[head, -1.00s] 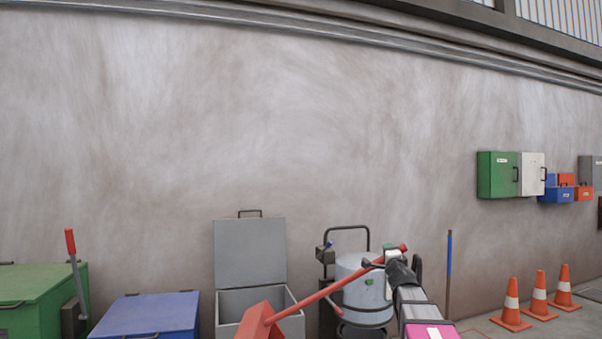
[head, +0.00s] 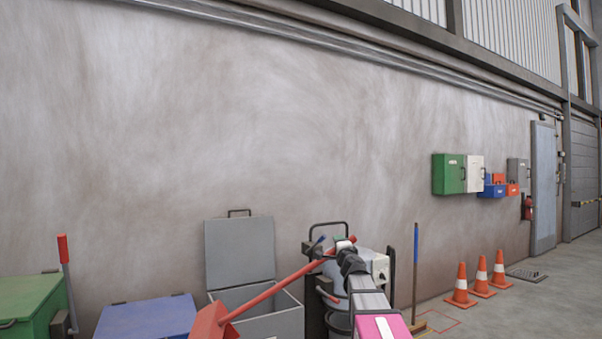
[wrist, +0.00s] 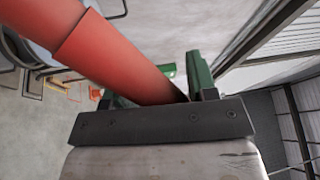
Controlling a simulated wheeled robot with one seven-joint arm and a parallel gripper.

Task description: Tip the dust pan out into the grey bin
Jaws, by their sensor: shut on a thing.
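The dust pan is red with a long red handle (head: 278,292). In the head view its pan (head: 208,322) is low, overlapping the front left corner of the grey bin, partly cut off by the picture's lower edge. What lies in it is hidden. The grey bin (head: 285,324) stands against the wall with its grey lid (head: 240,250) raised. My gripper (head: 343,243) is shut on the upper end of the handle, right of the bin. In the wrist view the thick red handle (wrist: 110,55) runs between the jaws of my gripper (wrist: 150,85).
A blue-lidded box (head: 147,316) and a green box (head: 28,308) stand left of the bin. Right of it is a machine with a black tube frame (head: 330,224). A broom (head: 415,270) leans on the wall. Orange cones (head: 481,278) stand farther right, with open floor.

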